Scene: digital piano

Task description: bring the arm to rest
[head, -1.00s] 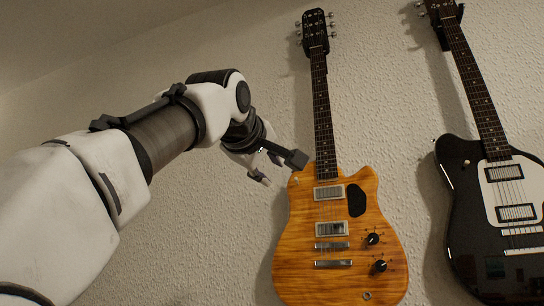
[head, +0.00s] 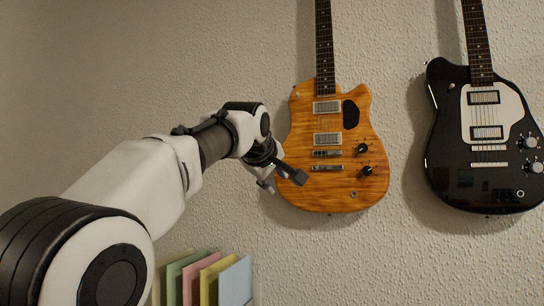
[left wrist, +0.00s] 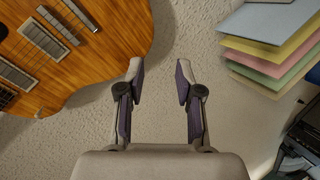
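My left arm reaches in from the left in the head view. My left gripper (head: 281,180) is in front of the wall, by the lower left edge of the orange guitar. In the left wrist view its two fingers (left wrist: 160,82) stand apart with nothing between them, only wall behind. My right gripper does not show in either view.
An orange guitar (head: 338,185) and a black guitar (head: 475,180) hang on the textured wall (head: 400,40). Several coloured folders (head: 235,283) stand upright below; they also show at the upper right in the left wrist view (left wrist: 262,48). A dark object (left wrist: 302,145) is partly visible there.

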